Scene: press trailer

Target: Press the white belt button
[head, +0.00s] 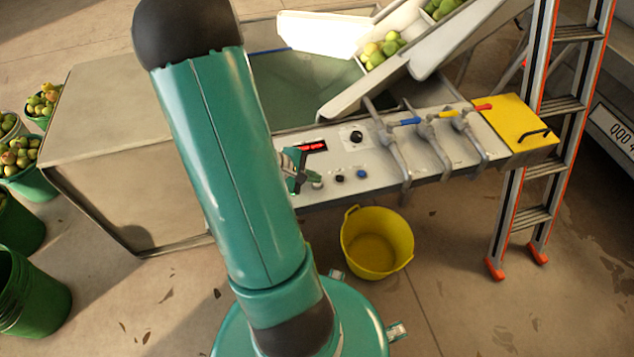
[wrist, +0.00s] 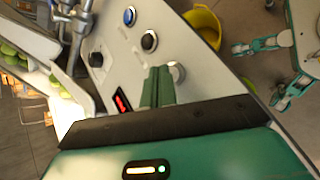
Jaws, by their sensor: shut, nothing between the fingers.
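The white button (wrist: 178,72) stands on the sloped grey control panel (wrist: 117,52), at the end of a row with a black button (wrist: 149,41) and a blue button (wrist: 129,16). My gripper (wrist: 158,78) is shut and empty, its green fingers over the panel right beside the white button. In the wrist view the fingers partly cover the button's edge; I cannot tell whether they touch it. In the head view my gripper (head: 298,170) is partly hidden behind my arm, and the white button (head: 317,182) shows just beside it.
A red display (head: 313,147) and a black knob (head: 356,137) sit higher on the panel. Pipes with blue, yellow and red valve handles (head: 441,114) stand to the right. A yellow bucket (head: 377,241) is on the floor below. A ladder (head: 545,130) stands farther right.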

